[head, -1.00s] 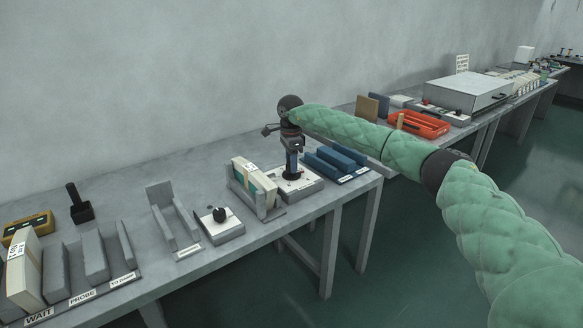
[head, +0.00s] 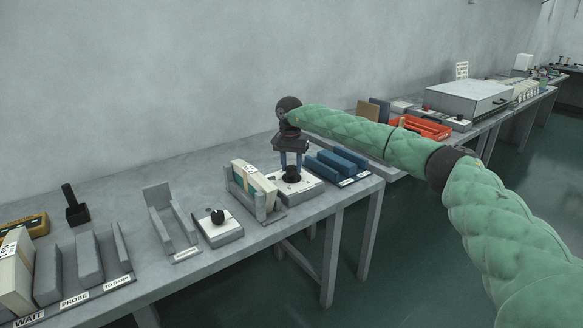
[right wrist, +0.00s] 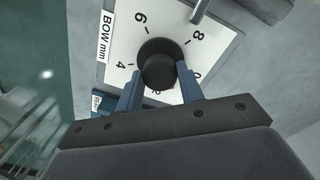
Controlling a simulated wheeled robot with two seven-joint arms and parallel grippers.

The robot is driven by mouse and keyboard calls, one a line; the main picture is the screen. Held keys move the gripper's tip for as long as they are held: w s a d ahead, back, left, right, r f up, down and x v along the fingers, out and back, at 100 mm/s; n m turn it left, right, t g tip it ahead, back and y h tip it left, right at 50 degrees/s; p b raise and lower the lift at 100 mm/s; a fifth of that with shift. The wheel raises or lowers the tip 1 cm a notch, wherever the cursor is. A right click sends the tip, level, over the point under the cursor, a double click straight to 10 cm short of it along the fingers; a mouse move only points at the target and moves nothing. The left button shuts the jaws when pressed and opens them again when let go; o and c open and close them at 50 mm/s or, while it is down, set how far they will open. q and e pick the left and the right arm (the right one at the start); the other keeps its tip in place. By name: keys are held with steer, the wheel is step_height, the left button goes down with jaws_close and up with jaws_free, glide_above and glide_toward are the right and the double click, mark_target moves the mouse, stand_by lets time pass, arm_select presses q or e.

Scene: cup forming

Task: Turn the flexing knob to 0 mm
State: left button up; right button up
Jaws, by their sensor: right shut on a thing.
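The flexing knob (right wrist: 159,66) is a black round knob on a white dial plate (right wrist: 121,45) marked "BOW mm", with 4, 6 and 8 readable. Its lower numbers are partly hidden by my fingers, and I cannot tell the exact setting. In the head view the knob (head: 292,176) sits on a white-topped box (head: 308,184) near the table's right end. My right gripper (right wrist: 160,78) points down with its blue fingers on either side of the knob, shut on it. It also shows from the side in the head view (head: 291,167). My left gripper is not in view.
Just left stands a grey holder with cream and green blocks (head: 252,181). Blue bars (head: 337,163) lie close on the right. Another black knob on a white box (head: 217,221) stands farther left, beside an empty grey holder (head: 173,220).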

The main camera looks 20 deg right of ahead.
mark_target(291, 167)
steer(key=n, duration=0.3)
steer(key=shift+r, duration=0.15)
steer(key=shift+n+b, duration=0.35)
steer(key=shift+n, duration=1.35)
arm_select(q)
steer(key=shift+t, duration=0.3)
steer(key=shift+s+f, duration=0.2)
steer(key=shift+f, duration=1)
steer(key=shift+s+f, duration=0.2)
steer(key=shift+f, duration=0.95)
arm_select(e)
steer(key=shift+n, duration=1.4)
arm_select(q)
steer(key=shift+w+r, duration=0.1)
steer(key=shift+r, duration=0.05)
arm_select(e)
steer(key=o, duration=1)
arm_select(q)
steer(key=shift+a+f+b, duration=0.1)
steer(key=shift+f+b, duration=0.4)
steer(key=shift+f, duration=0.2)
arm_select(e)
steer(key=shift+a+r, duration=0.1)
steer(key=shift+r, duration=3.75)
